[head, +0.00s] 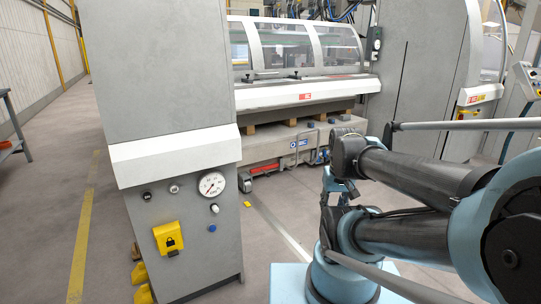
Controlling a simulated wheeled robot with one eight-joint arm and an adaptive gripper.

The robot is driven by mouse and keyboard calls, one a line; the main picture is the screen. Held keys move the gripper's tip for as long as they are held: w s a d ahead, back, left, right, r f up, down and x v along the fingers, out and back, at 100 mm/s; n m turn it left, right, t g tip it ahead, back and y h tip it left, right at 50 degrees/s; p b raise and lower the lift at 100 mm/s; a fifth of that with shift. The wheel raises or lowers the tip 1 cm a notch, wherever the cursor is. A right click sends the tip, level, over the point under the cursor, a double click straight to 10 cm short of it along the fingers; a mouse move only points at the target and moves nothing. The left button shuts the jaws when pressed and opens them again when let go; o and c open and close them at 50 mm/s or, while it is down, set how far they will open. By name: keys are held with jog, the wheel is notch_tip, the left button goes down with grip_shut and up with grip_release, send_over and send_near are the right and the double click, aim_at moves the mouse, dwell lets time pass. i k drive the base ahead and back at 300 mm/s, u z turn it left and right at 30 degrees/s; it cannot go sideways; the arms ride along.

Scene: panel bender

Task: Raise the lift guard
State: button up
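The lift guard (300,45) is a curved, pale-framed cover with clear panels, at the back centre of the head view. It sits low over the machine's front ledge, and its left end is hidden by the grey cabinet. Dark handle-like fittings (272,76) show along its lower edge. My black and teal arm is folded at the lower right, well in front of the guard and apart from it. The dark end of my arm (345,150) is seen from behind, and I cannot make out gripper fingers there. Nothing is visibly held.
A tall grey cabinet (160,75) with a gauge (212,184) and yellow lock box (168,237) stands close at left. Another grey housing (425,75) stands at right. Open floor (275,215) lies between the near cabinet and my arm; a walkway runs along the left.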

aim_at(258, 72)
jog(key=i, duration=3.35)
jog(key=z, duration=0.1)
